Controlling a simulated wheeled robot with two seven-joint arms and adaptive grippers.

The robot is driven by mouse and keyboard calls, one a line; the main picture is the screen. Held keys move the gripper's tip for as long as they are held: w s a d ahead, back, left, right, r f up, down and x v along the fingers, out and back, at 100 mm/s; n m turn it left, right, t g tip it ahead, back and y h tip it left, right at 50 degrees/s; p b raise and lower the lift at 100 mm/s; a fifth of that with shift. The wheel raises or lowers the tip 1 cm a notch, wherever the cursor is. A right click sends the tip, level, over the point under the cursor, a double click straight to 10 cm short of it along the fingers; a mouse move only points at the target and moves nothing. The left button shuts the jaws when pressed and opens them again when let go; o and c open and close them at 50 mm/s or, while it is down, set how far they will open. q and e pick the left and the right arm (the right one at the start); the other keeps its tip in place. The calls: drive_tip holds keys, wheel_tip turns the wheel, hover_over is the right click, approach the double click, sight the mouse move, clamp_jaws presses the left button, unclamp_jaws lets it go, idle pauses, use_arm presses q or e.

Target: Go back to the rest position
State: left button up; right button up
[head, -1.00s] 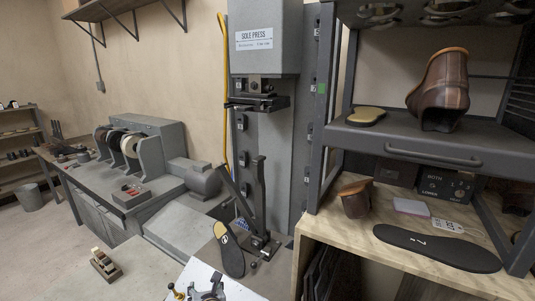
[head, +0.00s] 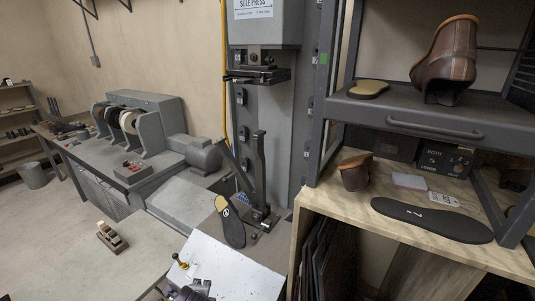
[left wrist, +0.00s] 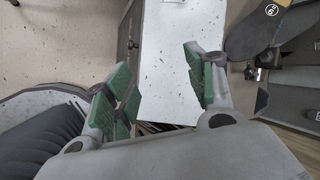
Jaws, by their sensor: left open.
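My left gripper (left wrist: 158,72) shows in the left wrist view with its two green-padded fingers spread wide. Nothing is between them. They are over a white speckled surface (left wrist: 180,30), and I cannot tell how far above it. In the head view I cannot make this gripper out for sure. A dark metal thing (head: 190,292) is cut off at the bottom edge there. My right gripper is in neither view.
A black sole (head: 232,226) leans by the press's lever stand (head: 258,185). The wooden bench (head: 395,192) at right holds a brown shoe part (head: 355,173) and a long black sole (head: 432,220). A rack shelf (head: 420,110) stands above it.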

use_arm(q)
drive_tip(key=s+a+f+n+g+h, duration=0.2)
drive_tip(key=s+a+n+g, duration=0.1)
drive_tip(key=s+n, duration=1.1)
wheel_tip(320, 180, down, 32)
drive_tip(key=f+n+g, duration=0.1)
drive_tip(key=n, duration=0.1)
drive_tip(key=s+a+f, duration=0.1)
drive_tip(key=s+f, duration=0.9)
drive_tip(key=s, duration=0.1)
drive_tip(key=s+a+f+g, duration=0.1)
drive_tip(key=s+a+f, duration=0.1)
drive_tip(key=s+f, duration=0.8)
drive_tip(key=shift+s+a+g, duration=0.3)
drive_tip(key=shift+s, duration=0.55)
